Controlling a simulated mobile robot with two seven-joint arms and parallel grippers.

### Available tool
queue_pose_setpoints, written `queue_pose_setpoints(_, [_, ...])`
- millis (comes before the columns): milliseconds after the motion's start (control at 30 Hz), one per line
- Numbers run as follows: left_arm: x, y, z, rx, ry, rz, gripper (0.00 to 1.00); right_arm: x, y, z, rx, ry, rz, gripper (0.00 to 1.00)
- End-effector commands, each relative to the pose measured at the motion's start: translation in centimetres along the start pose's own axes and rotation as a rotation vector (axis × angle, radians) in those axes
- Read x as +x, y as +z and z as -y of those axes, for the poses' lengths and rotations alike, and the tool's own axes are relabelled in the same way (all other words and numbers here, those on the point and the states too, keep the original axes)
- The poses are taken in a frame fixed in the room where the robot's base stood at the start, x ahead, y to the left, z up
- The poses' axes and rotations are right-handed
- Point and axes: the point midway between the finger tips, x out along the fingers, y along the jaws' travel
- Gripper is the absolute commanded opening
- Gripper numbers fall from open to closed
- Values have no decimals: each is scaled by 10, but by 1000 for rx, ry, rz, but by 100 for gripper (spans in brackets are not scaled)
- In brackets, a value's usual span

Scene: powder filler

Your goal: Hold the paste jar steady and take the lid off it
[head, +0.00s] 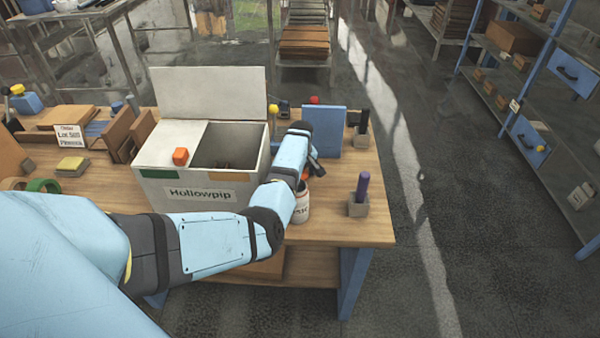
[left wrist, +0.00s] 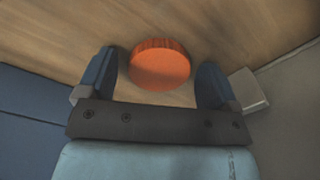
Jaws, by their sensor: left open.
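The paste jar (head: 301,208) is white with dark lettering and stands on the bench near its front edge, partly hidden behind my left forearm. My right gripper is not in view.
A white box labelled Hollowpip (head: 155,192), its flap raised, stands left of the jar. A blue panel (head: 322,132) stands behind. A grey block holding a purple rod (head: 362,186) is to the right. Bare bench lies between the jar and this block.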

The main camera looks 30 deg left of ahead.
Motion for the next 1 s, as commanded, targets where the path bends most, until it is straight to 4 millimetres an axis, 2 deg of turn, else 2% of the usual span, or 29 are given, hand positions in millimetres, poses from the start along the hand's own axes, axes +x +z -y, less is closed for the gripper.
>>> queue_pose_setpoints(167, [-25,0,-1,0,3,-3,86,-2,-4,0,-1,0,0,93])
queue_pose_setpoints(400, [-77,-1,-1,-1,3,-4,86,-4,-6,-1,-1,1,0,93])
queue_pose_setpoints(600, [-109,0,-1,0,2,-2,86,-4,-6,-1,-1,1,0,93])
queue_pose_setpoints(1000, [-128,0,0,0,0,-1,86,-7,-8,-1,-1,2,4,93])
